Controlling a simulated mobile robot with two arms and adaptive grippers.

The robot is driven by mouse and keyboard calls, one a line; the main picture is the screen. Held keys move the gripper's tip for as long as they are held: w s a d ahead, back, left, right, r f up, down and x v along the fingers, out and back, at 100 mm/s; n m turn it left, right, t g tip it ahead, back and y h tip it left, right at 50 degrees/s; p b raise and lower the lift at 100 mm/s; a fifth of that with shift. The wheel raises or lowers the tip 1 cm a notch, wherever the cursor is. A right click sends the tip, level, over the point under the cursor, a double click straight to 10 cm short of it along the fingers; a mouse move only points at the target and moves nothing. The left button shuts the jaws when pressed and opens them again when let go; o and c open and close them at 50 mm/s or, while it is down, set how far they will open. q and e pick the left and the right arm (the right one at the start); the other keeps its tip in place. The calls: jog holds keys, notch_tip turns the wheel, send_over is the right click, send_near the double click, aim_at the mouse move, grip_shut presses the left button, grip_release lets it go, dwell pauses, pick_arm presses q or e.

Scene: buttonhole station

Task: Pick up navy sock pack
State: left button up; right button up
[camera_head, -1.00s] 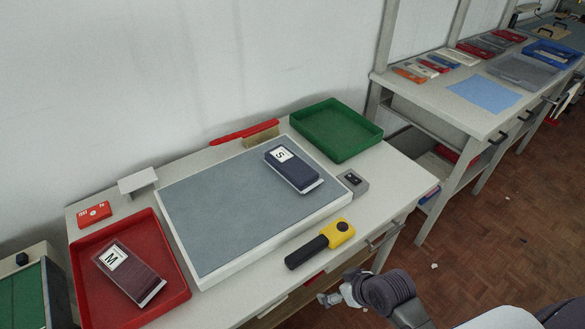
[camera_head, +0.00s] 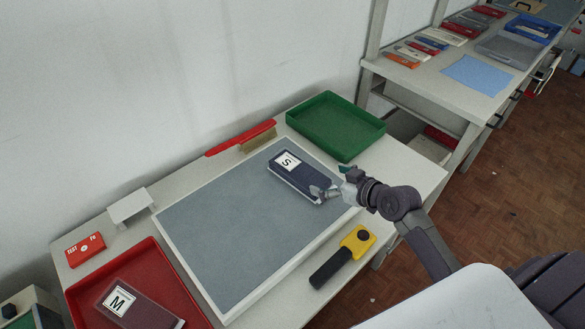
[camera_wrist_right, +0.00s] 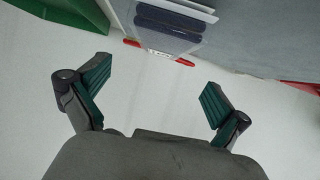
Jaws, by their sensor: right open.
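The navy sock pack (camera_head: 301,177), with a white label marked S, lies on the grey mat (camera_head: 225,225) of the white-edged board. In the right wrist view the navy sock pack (camera_wrist_right: 170,20) shows at the top, ahead of the fingers and partly cut off. My right gripper (camera_head: 330,188) is at the near right end of the pack. In the right wrist view its two green-padded fingers (camera_wrist_right: 155,92) are wide apart with nothing between them. I cannot tell whether a finger touches the pack. My left gripper is not in view.
A maroon pack marked M (camera_head: 140,308) lies in the red tray (camera_head: 152,268). A green tray (camera_head: 364,146) stands empty behind the board. A red-handled brush (camera_head: 240,140) lies along the back. A yellow and black tool (camera_head: 343,256) lies at the front edge.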

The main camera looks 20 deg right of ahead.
aim_at(301, 171)
jog(key=x, duration=0.7)
jog(key=shift+p, duration=0.4)
jog(key=shift+w+a+f+p, duration=0.15)
jog(key=shift+w+a+p, duration=0.25)
jog(key=shift+w, duration=0.1)
jog(key=shift+x, duration=1.9)
jog(key=shift+s+d+f, duration=0.1)
jog(key=shift+s+f, duration=0.05)
jog(key=shift+s, duration=0.05)
jog(key=shift+c, duration=0.5)
jog(key=c, duration=0.8)
jog(key=shift+c, duration=0.5)
